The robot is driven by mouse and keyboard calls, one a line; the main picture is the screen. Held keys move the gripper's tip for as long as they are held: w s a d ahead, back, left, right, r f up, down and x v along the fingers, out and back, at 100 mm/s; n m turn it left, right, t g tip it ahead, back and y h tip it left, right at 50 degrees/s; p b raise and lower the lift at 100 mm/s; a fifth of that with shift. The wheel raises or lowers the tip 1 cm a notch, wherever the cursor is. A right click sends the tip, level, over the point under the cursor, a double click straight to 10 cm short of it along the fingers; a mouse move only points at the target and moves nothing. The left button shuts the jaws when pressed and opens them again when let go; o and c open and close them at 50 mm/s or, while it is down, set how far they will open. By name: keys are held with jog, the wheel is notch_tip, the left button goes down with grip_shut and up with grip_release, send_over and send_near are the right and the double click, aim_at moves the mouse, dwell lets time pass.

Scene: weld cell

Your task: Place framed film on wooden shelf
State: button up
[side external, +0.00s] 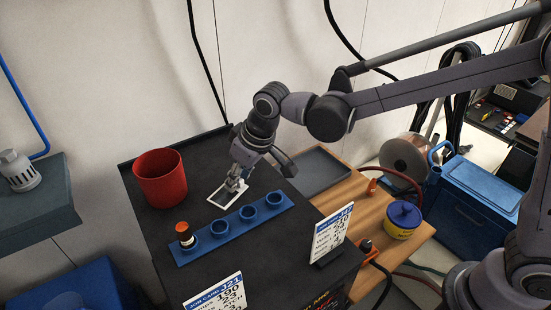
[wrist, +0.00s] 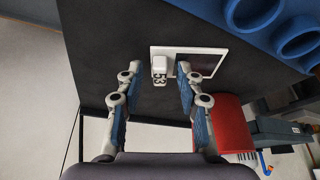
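The framed film (side external: 217,199) is a flat white frame with a dark middle, lying on the black bench top (side external: 160,228). In the wrist view the framed film (wrist: 222,52) has a raised white tab (wrist: 160,66) with the number 53 below it. My gripper (side external: 236,184) is low over the frame, pointing down. In the wrist view my gripper (wrist: 158,70) is open, with one finger on each side of the tab and gaps to it. The wooden shelf (side external: 376,205) is to the right of the black bench. My gripper hides part of the frame in the side view.
A blue holder (side external: 222,241) with round cups and an orange-capped bottle (side external: 185,235) lies in front of the frame. A red bin (side external: 160,180) stands to the left. A grey tray (side external: 315,172), a yellow tub (side external: 402,222) and an upright card (side external: 330,235) are near the shelf.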

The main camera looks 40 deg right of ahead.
jog(key=shift+r, duration=0.1)
jog(key=v, duration=1.2)
jog(key=s+d+f+m, duration=0.1)
jog(key=s+d, duration=0.2)
jog(key=d, duration=0.4)
jog(key=s+d+m+t, duration=0.1)
jog(key=s+d, duration=0.2)
jog(key=d, duration=0.3)
jog(key=shift+s+d+f+h, duration=0.3)
jog(key=shift+s+d+f, duration=0.05)
jog(key=shift+d+f, duration=0.05)
jog(key=shift+o, duration=0.6)
jog(key=s+d+f+m+t+h, duration=0.1)
jog(key=s+d+f+m+t, duration=0.1)
jog(key=s+d+f, duration=0.3)
jog(key=s+d, duration=0.2)
jog(key=d, duration=0.1)
jog(key=shift+s+f, duration=0.2)
jog(key=shift+f, duration=0.15)
